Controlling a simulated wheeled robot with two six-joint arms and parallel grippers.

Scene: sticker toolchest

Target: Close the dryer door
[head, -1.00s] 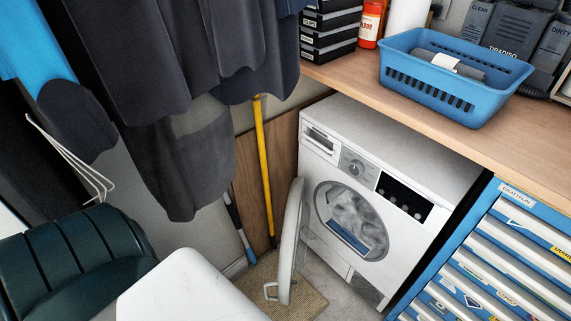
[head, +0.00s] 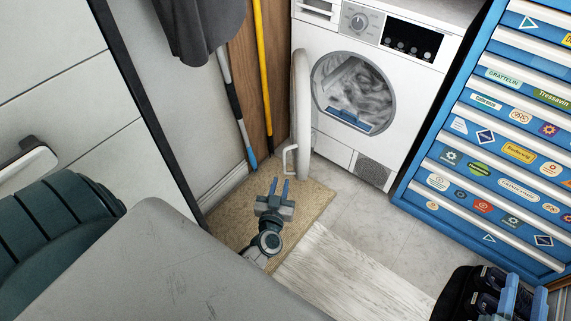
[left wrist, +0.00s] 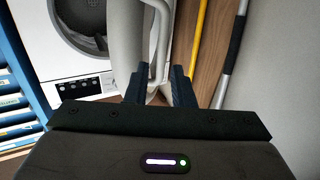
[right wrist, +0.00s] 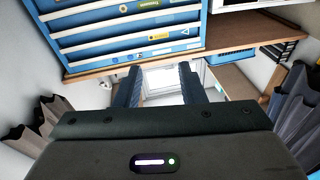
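The white dryer (head: 352,138) stands at the back with its round drum opening and light laundry inside uncovered. Its door (head: 302,105) is swung wide open to the left and seen nearly edge-on. The door's handle (head: 288,160) sticks out at the lower left. My left gripper (head: 279,187) is open and empty just below and in front of the handle. In the left wrist view the handle (left wrist: 152,45) shows beyond and between the parted fingers, apparently apart from them. My right gripper (right wrist: 161,85) is open and empty; its dark body shows at the bottom right of the head view.
A blue drawer chest (head: 490,150) stands right of the dryer. Yellow and blue-grey poles (head: 262,80) lean against the wall left of the door. A mat (head: 310,203) lies below the handle. A green seat (head: 55,225) is at left. The floor before the dryer is clear.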

